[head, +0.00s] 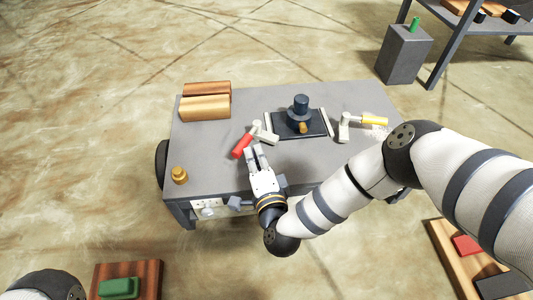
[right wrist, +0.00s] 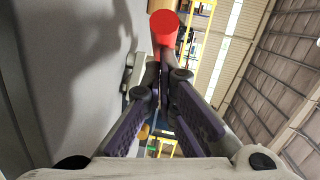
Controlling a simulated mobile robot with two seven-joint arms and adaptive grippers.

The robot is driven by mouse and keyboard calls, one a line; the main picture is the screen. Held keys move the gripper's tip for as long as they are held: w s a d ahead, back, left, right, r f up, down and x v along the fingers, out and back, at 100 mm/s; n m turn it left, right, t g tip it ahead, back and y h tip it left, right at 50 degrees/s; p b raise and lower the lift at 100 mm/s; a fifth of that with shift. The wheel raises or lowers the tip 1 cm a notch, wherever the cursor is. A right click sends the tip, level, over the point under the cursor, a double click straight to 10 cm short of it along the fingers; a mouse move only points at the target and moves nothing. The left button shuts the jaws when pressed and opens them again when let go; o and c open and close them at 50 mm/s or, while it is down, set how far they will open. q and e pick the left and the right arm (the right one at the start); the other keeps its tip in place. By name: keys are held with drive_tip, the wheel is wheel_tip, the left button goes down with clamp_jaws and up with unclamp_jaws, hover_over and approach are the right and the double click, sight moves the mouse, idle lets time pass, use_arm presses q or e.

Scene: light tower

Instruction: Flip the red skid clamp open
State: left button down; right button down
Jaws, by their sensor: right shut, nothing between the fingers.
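The red skid clamp has a red handle (head: 242,147) that slants down to the left over the grey cart top, and a pale clamp body (head: 267,135) at the near left of the dark skid (head: 286,128). My right gripper (head: 256,151) is shut and empty, its fingertips just right of the red handle. In the right wrist view the handle's round red end (right wrist: 164,22) shows just beyond the closed fingertips (right wrist: 163,58); I cannot tell whether they touch. My left gripper is out of view.
A yellow-handled clamp (head: 374,121) stands right of the skid, which bears a dark cylindrical part (head: 300,107). Wooden blocks (head: 205,107) lie at the cart's back left. A brass piece (head: 179,175) stands at its left front. The left front top is mostly clear.

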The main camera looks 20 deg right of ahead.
sight(241, 153)
drive_tip(key=shift+w+a+m+h, duration=0.15)
drive_tip(key=shift+a+m+h, duration=0.15)
drive_tip(key=shift+a+h, duration=0.15)
drive_tip(key=shift+w+a+b, duration=0.2)
drive_tip(key=shift+w+a, duration=0.1)
drive_tip(key=shift+a, duration=0.25)
drive_tip(key=shift+w+a+b, duration=0.2)
drive_tip(key=shift+w+a, duration=0.1)
drive_tip(key=shift+a, duration=0.25)
drive_tip(key=shift+w+a+m+h, duration=0.3)
drive_tip(key=shift+m+h, duration=0.1)
drive_tip(key=shift+h, duration=0.2)
drive_tip(key=shift+w+a+m+h, duration=0.15)
drive_tip(key=shift+a+m+h, duration=0.2)
drive_tip(key=shift+h, duration=0.2)
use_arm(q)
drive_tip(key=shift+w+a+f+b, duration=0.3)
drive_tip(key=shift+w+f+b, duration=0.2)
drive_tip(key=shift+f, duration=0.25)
use_arm(e)
drive_tip(key=shift+w+a, duration=0.7)
drive_tip(key=shift+w, duration=0.35)
